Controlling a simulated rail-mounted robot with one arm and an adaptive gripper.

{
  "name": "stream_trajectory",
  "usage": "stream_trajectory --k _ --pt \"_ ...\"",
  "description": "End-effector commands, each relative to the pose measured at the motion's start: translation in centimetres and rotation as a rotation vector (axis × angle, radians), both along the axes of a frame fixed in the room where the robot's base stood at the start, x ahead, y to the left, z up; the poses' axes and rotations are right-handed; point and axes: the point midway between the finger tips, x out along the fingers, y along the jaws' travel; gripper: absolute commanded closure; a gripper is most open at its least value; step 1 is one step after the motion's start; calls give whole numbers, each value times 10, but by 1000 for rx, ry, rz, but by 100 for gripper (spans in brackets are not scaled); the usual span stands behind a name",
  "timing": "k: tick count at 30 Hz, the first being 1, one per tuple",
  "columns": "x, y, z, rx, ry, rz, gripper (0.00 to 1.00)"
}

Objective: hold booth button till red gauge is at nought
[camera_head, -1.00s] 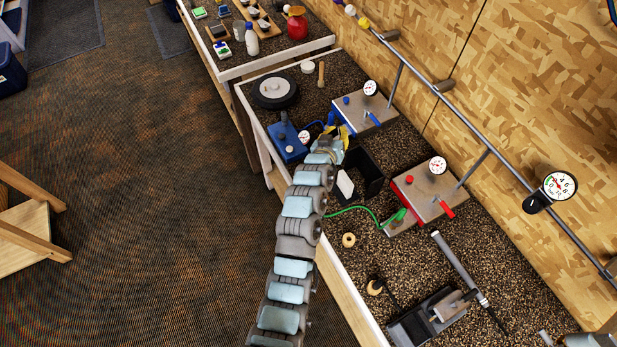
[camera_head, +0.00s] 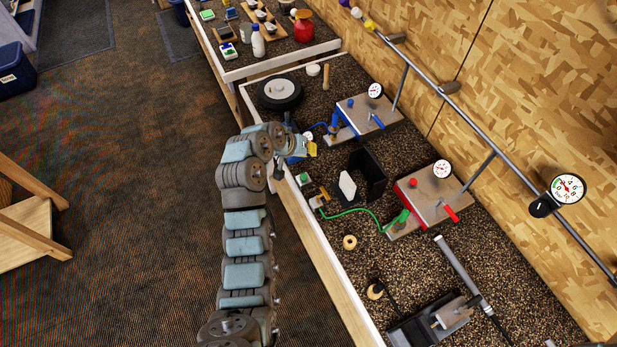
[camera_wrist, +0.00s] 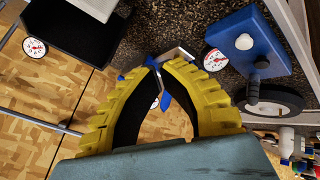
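The red unit (camera_head: 425,192) has a red knob, a red lever and a white round gauge (camera_head: 441,168); its reading is too small to tell. A black open-fronted box (camera_head: 370,172), possibly the booth, stands left of it. A small white box with a green button (camera_head: 303,179) sits near the bench's front edge. My gripper (camera_head: 311,149) is over the blue box (camera_head: 297,152), left of the black box and away from the green button. In the wrist view its yellow fingers (camera_wrist: 163,63) are empty, tips a small gap apart, with blue fittings behind them.
An orange-handled valve (camera_head: 323,195) joins a green hose running to the red unit. The blue unit (camera_head: 365,112), a black wheel (camera_head: 279,91) and a wall-rail gauge (camera_head: 567,188) stand around. A cork-coloured ring (camera_head: 350,242) lies on open bench in front.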

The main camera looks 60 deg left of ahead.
Motion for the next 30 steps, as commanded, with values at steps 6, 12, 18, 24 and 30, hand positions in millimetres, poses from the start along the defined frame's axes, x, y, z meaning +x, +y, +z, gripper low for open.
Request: stream_trajectory --k 6,12,18,24,30 --pt "-10 -1 0 -26 16 -11 100" --pt "-9 -1 0 -26 16 -11 100" --pt "-9 -1 -2 -25 16 -11 100" --pt "-9 -1 -13 -26 16 -11 100" --pt "-9 -1 -33 -26 16 -10 100"
